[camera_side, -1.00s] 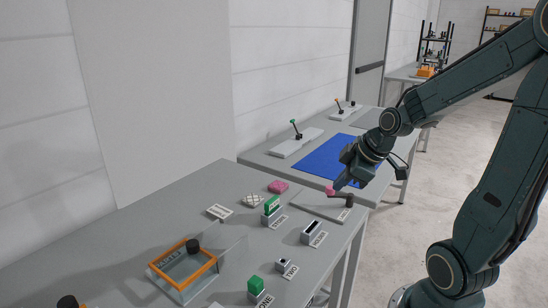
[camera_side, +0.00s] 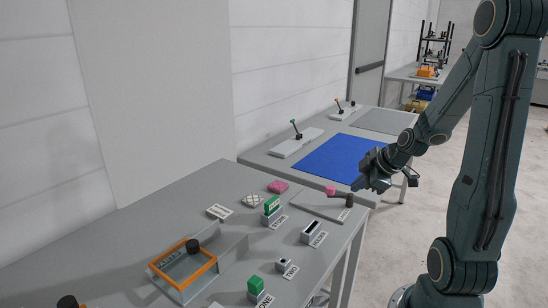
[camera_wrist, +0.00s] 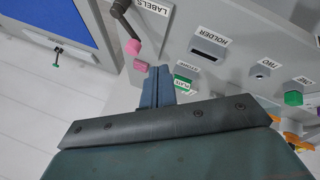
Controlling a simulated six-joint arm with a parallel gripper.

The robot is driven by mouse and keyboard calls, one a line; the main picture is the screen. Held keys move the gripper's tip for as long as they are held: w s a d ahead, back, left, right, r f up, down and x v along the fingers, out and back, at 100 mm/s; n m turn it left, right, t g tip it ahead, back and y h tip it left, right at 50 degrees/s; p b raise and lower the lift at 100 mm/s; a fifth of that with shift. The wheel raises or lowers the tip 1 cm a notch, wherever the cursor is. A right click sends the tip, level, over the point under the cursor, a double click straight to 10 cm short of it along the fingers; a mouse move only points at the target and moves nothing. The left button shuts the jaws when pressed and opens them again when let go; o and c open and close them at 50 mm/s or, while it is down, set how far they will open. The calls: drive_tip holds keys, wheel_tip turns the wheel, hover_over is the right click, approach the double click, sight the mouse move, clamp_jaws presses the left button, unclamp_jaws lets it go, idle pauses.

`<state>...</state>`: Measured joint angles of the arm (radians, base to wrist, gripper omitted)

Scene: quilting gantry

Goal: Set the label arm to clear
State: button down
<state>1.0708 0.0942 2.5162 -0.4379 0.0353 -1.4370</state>
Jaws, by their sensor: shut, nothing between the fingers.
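The label arm (camera_side: 340,193) is a short dark lever with a pink knob on a grey plate near the bench's far right corner. In the side view its knob points left, towards the wall. The lever also shows in the wrist view (camera_wrist: 123,24), at top centre beside the LABELS plate (camera_wrist: 152,7). My gripper (camera_side: 362,186) is just right of the lever and apart from it. In the wrist view my gripper's fingers (camera_wrist: 157,84) are together and empty, below the pink knob. No "clear" marking is readable.
A blue mat (camera_side: 345,158) and other levers lie on the bench behind.

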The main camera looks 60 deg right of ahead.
sight(329, 186)
drive_tip(key=shift+w+f, duration=0.1)
drive_tip(key=shift+f, duration=0.05)
drive_tip(key=shift+x, duration=4.65)
drive_tip(key=shift+w+d, duration=0.6)
drive_tip(key=shift+d, duration=0.25)
drive_tip(key=shift+w+d, duration=0.65)
drive_tip(key=shift+d, duration=0.15)
drive_tip(key=shift+w+d+m+h, duration=0.1)
drive_tip(key=shift+w+m+h, duration=0.25)
drive_tip(key=shift+m, duration=0.25)
drive_tip(key=shift+w+d+m+g+h, duration=0.25)
drive_tip(key=shift+w+m+h, duration=0.15)
drive_tip(key=shift+m, duration=0.2)
drive_tip(key=shift+w+d+m+g+h, duration=0.15)
drive_tip(key=shift+w+m+g+h, duration=0.1)
drive_tip(key=shift+w+m, duration=0.25)
drive_tip(key=d+m+h, duration=0.1)
drive_tip(key=m, duration=0.1)
drive_tip(key=w+m+g, duration=0.1)
drive_tip(key=shift+w+d+m+g+h, duration=0.1)
drive_tip(key=shift+d+m+g+h, duration=0.2)
drive_tip(key=shift+d+m+h, duration=0.1)
drive_tip(key=shift+d+f, duration=0.1)
drive_tip(key=shift+d, duration=0.1)
drive_tip(key=shift+w+d, duration=0.35)
drive_tip(key=shift+d, duration=0.4)
